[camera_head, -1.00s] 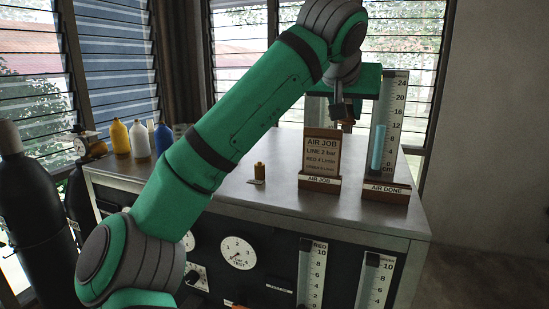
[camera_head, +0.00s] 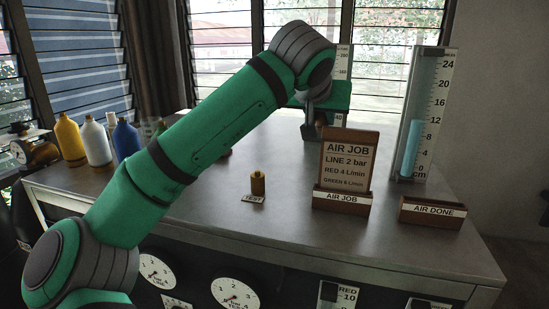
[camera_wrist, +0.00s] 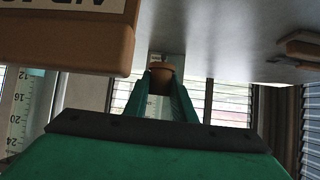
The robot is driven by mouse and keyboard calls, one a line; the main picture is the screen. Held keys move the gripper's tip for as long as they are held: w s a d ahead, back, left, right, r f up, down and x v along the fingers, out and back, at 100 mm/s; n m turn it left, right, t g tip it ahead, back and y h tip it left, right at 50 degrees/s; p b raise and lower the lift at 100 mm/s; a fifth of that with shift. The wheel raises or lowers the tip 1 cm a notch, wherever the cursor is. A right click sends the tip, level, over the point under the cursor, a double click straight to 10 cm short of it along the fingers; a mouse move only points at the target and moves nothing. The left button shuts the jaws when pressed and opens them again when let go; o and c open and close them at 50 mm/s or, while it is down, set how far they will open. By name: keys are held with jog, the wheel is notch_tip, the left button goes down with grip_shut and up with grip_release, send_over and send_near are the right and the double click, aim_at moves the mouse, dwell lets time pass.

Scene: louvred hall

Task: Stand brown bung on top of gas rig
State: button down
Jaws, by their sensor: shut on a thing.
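The brown bung (camera_wrist: 162,72) shows in the wrist view, held between the two green fingers of my gripper (camera_wrist: 170,88). The gas rig appears to be the bench with dials and flow meters on its front; its grey top (camera_head: 215,215) is broad and flat. In the head view my gripper (camera_head: 312,128) points down over the back of this top, behind and left of the AIR JOB sign (camera_head: 346,165). The bung cannot be made out there. Whether the bung touches the top cannot be told.
A small brown-yellow cylinder (camera_head: 257,183) stands by a TEST card. An AIR DONE holder (camera_head: 432,212) and a tall scale with a blue tube (camera_head: 425,120) are at the right. Coloured bottles (camera_head: 97,143) stand at the left.

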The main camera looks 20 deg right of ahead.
jog(key=w+a+f, duration=0.4)
jog(key=w+a, duration=0.1)
jog(key=w, duration=0.2)
send_over(277, 163)
jog(key=s, duration=0.1)
notch_tip(277, 163, down, 4)
jog(key=shift+d+f, duration=0.15)
jog(key=shift+w+a+f, duration=0.2)
jog(key=shift+w+f, duration=0.05)
jog(key=shift+f, duration=0.2)
jog(key=shift+w+f, duration=0.2)
jog(key=shift+f, duration=1.55)
jog(key=c, duration=1.5)
grip_release()
